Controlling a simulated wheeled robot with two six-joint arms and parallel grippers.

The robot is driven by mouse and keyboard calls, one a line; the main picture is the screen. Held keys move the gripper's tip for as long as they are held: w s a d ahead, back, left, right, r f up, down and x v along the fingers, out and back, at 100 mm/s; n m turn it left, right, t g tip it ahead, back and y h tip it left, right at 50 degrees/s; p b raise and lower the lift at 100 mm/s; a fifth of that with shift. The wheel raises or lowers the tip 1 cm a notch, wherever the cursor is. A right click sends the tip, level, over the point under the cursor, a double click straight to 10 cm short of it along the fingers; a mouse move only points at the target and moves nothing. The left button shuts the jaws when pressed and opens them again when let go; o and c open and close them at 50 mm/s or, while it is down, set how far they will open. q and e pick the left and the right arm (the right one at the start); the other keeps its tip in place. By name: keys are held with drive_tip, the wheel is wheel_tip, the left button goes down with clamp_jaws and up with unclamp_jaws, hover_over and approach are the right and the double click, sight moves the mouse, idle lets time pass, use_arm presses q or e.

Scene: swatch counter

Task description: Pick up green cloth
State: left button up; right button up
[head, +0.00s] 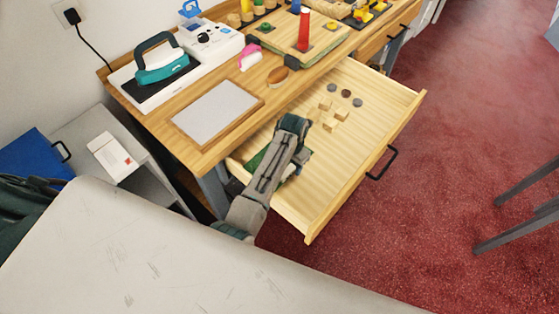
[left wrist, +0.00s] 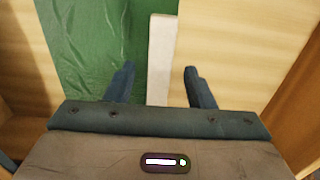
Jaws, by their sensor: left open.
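The green cloth (head: 256,160) lies in the near left part of the open wooden drawer, partly hidden by my left arm in the head view. In the left wrist view the green cloth (left wrist: 88,40) is a wrinkled sheet at the upper left, reaching toward the left finger. My left gripper (left wrist: 160,70) is open over the drawer, with a white strip (left wrist: 160,50) showing between its fingers beside the cloth. I cannot tell the height of the fingers above the cloth. My right gripper is not in view.
The drawer (head: 352,183) also holds small wooden blocks (head: 334,115) and several dark discs (head: 346,94). On the counter above are a framed white board (head: 217,111), a teal-handled iron (head: 163,62), a brush (head: 277,76) and a tall red cylinder (head: 304,30). The drawer's right part is mostly clear.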

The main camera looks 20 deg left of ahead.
use_arm(q)
drive_tip(key=shift+f, duration=0.65)
clamp_jaws()
drive_tip(key=shift+r, duration=0.1)
wheel_tip(320, 180, up, 18)
drive_tip(key=p, duration=0.1)
